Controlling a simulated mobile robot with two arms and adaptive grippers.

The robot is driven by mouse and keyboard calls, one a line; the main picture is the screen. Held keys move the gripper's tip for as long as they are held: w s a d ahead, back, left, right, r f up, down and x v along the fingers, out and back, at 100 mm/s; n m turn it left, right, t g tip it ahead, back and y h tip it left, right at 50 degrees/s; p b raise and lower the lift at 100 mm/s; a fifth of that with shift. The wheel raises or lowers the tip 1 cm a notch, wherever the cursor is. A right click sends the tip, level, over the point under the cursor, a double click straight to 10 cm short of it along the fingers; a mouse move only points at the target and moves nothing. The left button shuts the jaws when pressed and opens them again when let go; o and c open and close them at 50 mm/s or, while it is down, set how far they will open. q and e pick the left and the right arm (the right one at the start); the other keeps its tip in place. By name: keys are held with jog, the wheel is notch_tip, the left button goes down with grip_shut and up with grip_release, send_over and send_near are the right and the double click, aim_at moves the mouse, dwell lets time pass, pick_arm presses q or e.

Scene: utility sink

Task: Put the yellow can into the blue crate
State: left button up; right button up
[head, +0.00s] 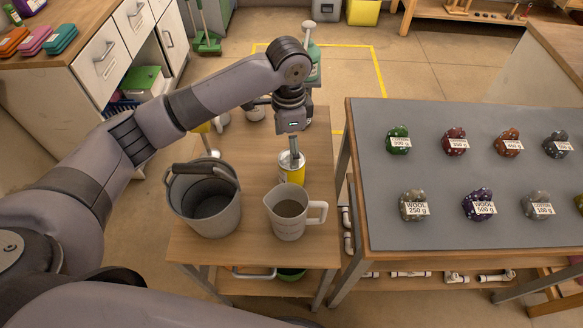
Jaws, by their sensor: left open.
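A yellow can (292,174) with a pale band and a light top stands upright on the small wooden table, behind a grey measuring jug. My left gripper (293,159) points down right at the top of this can, open. Its fingers overlap the can's top in the picture, so I cannot tell whether they touch it. My right gripper is not in view.
The grey jug (289,212) and a grey bucket (205,204) stand close in front and to the left on the wooden table (255,250). A grey-topped table (450,175) with several labelled yarn balls stands to the right. My left arm hides part of the back.

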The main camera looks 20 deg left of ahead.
aim_at(289, 153)
pick_arm(q)
notch_tip(289, 153, down, 3)
jog(key=shift+w+a+f, duration=0.15)
jog(key=shift+f, duration=0.25)
jog(key=shift+d+f+p, duration=0.2)
jog(key=shift+f+p, duration=0.1)
jog(key=shift+f, duration=0.05)
notch_tip(289, 153, down, 4)
jog(key=shift+d+f+p, duration=0.1)
jog(key=shift+d+p, duration=0.05)
jog(key=shift+p, duration=0.2)
jog(key=shift+c, duration=0.9)
jog(key=c, duration=1.1)
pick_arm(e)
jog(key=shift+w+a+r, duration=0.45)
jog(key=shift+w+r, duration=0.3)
pick_arm(q)
jog(key=shift+c, duration=0.2)
